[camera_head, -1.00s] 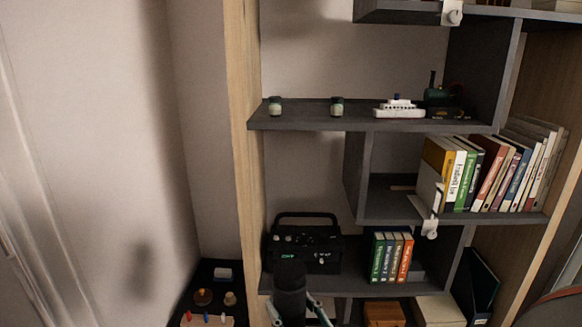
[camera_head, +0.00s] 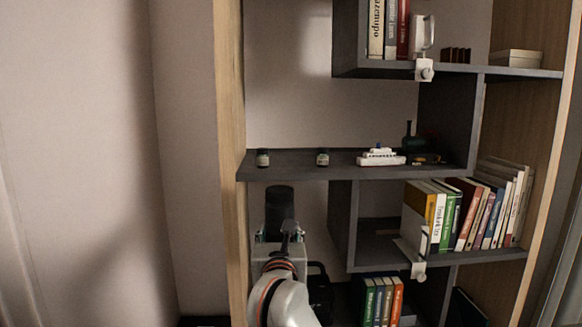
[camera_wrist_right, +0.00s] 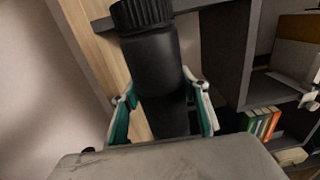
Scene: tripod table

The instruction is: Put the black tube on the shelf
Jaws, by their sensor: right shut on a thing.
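The black tube (camera_head: 279,204) is upright in my right gripper (camera_head: 280,234), its top just below the front edge of the grey shelf (camera_head: 300,170) in the head view. In the right wrist view the tube (camera_wrist_right: 150,62) shows a ribbed cap and stands between the two green-lined fingers of the right gripper (camera_wrist_right: 162,112), which is shut on it. The shelf board holds two small jars (camera_head: 263,158) (camera_head: 322,157), a white toy ship (camera_head: 380,157) and a dark toy train (camera_head: 412,146). My left gripper is not in view.
Books (camera_head: 470,214) fill a compartment at the right, with a white clamp (camera_head: 418,270) at its edge. A wooden side panel (camera_head: 229,130) bounds the left. The shelf has free room between and behind the jars. Lower down stand more books (camera_head: 382,302).

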